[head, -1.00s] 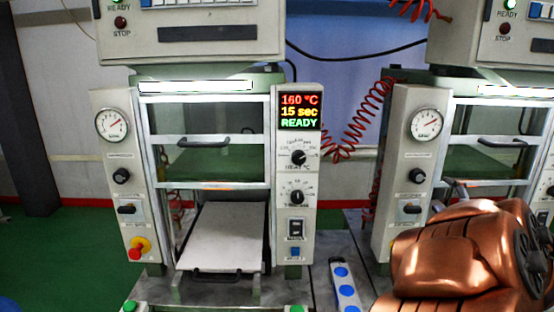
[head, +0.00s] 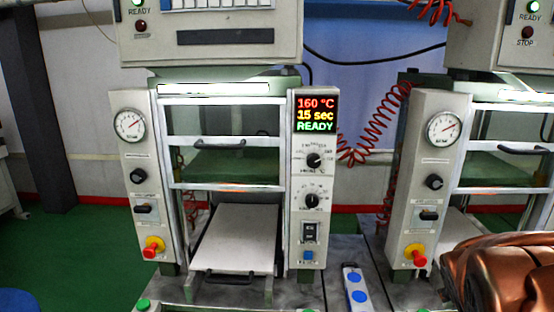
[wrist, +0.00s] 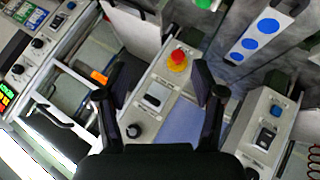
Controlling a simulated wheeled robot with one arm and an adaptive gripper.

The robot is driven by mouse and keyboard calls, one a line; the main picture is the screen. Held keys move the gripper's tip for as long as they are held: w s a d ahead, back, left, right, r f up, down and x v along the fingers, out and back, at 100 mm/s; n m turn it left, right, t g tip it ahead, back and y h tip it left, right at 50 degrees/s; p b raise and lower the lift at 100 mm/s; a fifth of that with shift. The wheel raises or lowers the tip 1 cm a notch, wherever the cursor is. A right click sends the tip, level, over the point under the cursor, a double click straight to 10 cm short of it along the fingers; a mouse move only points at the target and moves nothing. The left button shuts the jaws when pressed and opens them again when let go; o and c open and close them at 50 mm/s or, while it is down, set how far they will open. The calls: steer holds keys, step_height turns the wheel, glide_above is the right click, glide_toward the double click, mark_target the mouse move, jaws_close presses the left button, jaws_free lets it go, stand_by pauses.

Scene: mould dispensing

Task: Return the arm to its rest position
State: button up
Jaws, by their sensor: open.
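My gripper (wrist: 160,82) shows in the wrist view with its two black fingers spread apart and nothing between the tips. Beyond the fingers lies a press control panel with a red and yellow stop button (wrist: 178,60). In the head view only a copper-coloured part of my arm shows at the lower right; the gripper itself is out of that view.
A press (head: 305,180) reading 160 °C, 15 sec, READY stands ahead, with a white plate (head: 235,238) at its base. A second press (head: 432,175) stands to the right. A strip with blue discs (head: 355,288) lies between them. Red coiled hoses hang behind.

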steer(key=s+a+f+g+y, duration=0.3)
steer(key=s+a+g, duration=0.1)
steer(key=s+a, duration=0.7)
steer(key=s+a+f+g+y, duration=0.3)
steer(key=s+a+f+g, duration=0.1)
steer(key=s+a, duration=0.6)
steer(key=shift+s+a+f+m+g, duration=0.3)
steer(key=shift+s+a+m, duration=0.1)
steer(key=shift+s, duration=0.25)
steer(key=shift+d, duration=0.1)
